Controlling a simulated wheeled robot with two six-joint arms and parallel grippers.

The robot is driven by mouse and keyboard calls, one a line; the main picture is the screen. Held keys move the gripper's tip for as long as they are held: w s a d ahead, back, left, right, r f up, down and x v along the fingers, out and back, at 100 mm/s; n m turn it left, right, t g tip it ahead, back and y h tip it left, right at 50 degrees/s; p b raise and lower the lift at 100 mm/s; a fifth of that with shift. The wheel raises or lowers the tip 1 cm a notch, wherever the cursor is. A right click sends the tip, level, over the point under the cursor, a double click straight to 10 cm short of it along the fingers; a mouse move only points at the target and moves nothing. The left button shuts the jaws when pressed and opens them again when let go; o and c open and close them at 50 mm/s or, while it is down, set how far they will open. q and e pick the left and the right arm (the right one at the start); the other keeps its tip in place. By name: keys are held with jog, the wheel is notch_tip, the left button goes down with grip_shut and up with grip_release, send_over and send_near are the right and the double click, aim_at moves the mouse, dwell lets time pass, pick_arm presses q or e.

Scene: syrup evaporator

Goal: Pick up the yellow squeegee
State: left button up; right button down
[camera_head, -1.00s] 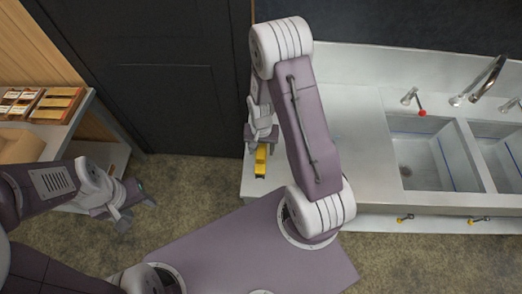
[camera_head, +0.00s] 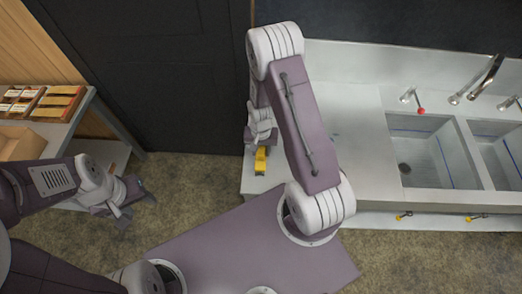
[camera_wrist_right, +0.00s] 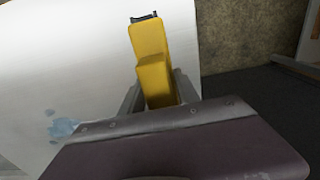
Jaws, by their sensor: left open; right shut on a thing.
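The yellow squeegee (camera_head: 260,161) is at the left end of the steel counter, just below my right gripper (camera_head: 256,147) in the head view. In the right wrist view the squeegee (camera_wrist_right: 152,62) stands out between the two fingers of my right gripper (camera_wrist_right: 160,95), which is shut on it. A dark edge shows at its far end. Whether it still touches the counter I cannot tell. My left gripper (camera_head: 135,197) is open and empty above the floor at the left.
The steel counter (camera_head: 350,130) has two sink basins (camera_head: 425,155) at the right, with a faucet (camera_head: 487,78) and handles. A shelf with several small boxes (camera_head: 50,105) stands at the far left. A dark door (camera_head: 165,75) is behind. Patterned floor lies between.

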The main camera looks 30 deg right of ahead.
jog(key=r, duration=0.2)
jog(key=r+b, duration=0.1)
jog(key=r, duration=0.1)
jog(key=shift+w+d, duration=0.15)
jog(key=shift+d, duration=0.2)
jog(key=d+r, duration=0.3)
jog(key=d, duration=0.2)
jog(key=w+d+r+b, duration=0.1)
jog(key=d+r, duration=0.2)
jog(key=d, duration=0.3)
jog(key=shift+r, duration=0.35)
